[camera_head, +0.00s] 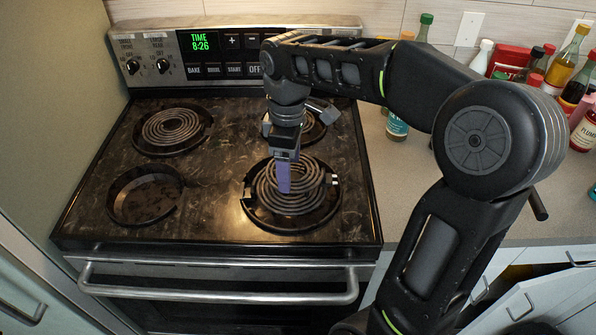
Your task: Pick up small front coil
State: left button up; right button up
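The front right burner holds dark spiral coil rings (310,205) over a dark drip pan (262,219). The rings look uneven, with an upper part (316,177) raised near the middle; I cannot tell whether a smaller coil lies on a larger one. My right gripper (284,188) comes in from the right and points down at the rings. Its purple finger overlaps their left middle part. The fingers show nearly edge-on, so their opening and any contact are unclear. The front left drip pan (145,195) has no coil in it. My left gripper is out of view.
A coil (172,127) sits in the rear left burner. The rear right burner (315,128) is partly hidden by my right arm. The control panel (210,52) stands behind. Several bottles (560,75) stand on the right counter (400,185). An oven handle (215,297) runs along the front.

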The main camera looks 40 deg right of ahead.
aim_at(301, 177)
jog(key=shift+w+f+p, duration=0.2)
jog(key=shift+f+p, duration=0.4)
jog(key=shift+f, duration=2)
grip_shut()
